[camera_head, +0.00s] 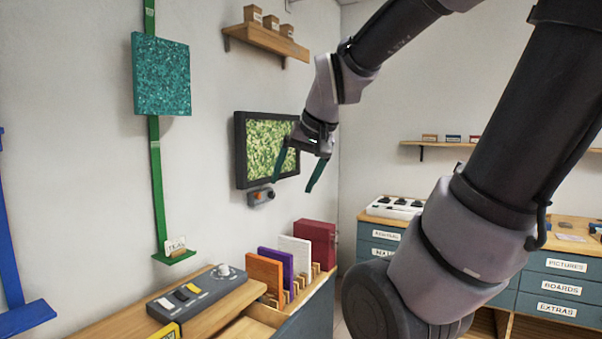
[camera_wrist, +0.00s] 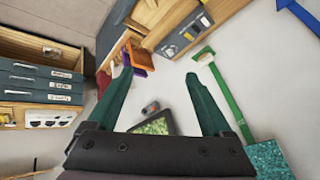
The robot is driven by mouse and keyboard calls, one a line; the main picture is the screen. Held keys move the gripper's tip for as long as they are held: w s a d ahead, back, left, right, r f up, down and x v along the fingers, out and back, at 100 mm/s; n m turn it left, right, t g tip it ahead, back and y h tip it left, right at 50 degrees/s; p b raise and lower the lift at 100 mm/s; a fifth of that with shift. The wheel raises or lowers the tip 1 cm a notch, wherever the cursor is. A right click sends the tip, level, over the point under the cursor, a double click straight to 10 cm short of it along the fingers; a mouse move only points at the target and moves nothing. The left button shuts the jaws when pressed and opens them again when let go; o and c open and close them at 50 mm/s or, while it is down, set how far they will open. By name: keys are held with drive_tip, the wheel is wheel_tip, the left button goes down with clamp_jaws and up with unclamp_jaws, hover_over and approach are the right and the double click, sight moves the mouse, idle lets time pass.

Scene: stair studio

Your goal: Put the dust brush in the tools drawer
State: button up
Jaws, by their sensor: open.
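My gripper (camera_head: 293,185) is open, with its two green fingers apart and hanging in the air in front of the wall screen. In the wrist view the gripper (camera_wrist: 158,74) has nothing between its fingers. I cannot make out a dust brush in either view. A pale wooden drawer or tray (camera_head: 248,329) shows partly at the bottom of the head view, beside the counter; I cannot see a label or its contents. No drawer label that I can read says tools.
Coloured panels, one orange (camera_head: 265,273), stand in a rack near the wall. A grey button box (camera_head: 195,293) sits on the wooden counter. The framed green screen (camera_head: 268,148) hangs behind my gripper. Labelled drawers (camera_head: 562,286) stand at right, partly hidden by my arm.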

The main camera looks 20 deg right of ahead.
drive_tip(key=shift+t, duration=0.3)
drive_tip(key=s, duration=0.1)
drive_tip(key=s+r, duration=0.1)
drive_tip(key=s, duration=0.1)
drive_tip(key=s+r, duration=0.1)
drive_tip(key=s, duration=0.1)
drive_tip(key=shift+s+a, duration=0.25)
drive_tip(key=shift+a, duration=0.15)
idle(0.6)
